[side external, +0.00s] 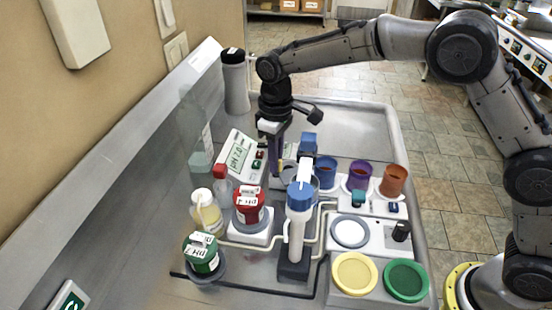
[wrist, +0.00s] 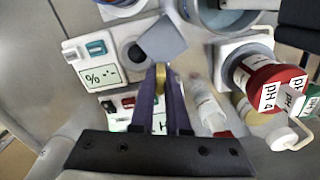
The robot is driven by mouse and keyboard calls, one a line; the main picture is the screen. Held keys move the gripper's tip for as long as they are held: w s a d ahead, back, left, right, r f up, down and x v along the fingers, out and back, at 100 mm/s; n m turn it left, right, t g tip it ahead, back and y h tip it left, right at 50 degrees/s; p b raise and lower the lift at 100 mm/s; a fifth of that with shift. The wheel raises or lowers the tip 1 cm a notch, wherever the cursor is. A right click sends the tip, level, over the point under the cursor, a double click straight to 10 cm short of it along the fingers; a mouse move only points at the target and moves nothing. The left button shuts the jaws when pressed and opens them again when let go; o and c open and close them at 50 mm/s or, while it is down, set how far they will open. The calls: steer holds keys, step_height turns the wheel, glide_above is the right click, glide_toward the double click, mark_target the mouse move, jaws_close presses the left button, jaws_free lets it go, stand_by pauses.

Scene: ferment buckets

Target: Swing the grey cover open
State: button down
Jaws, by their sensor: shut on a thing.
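The grey cover (wrist: 161,38) is a small square plate at the top middle of the wrist view, turned at an angle. A dark round opening (wrist: 137,53) in a white housing shows beside it. My gripper (wrist: 160,78) has its purple fingers closed together at the cover's near edge, on a small brass-coloured piece (wrist: 160,71) there. In the side external view my gripper (side external: 276,172) points down behind the blue-capped white column; the cover cannot be made out clearly there.
A white meter with a % display (wrist: 98,62) is close by. The red pH bucket (side external: 249,205), green pH bucket (side external: 202,254) and blue-capped column (side external: 297,215) stand near. Blue, purple and orange cups (side external: 394,180) are on the right. The back right of the bench (side external: 350,125) is clear.

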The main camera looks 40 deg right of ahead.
steer(key=shift+r+m, duration=0.1)
steer(key=shift+m, duration=1)
steer(key=c, duration=0.9)
jaws_free()
step_height(320, 180, up, 14)
step_height(320, 180, down, 12)
steer(key=shift+f, duration=0.25)
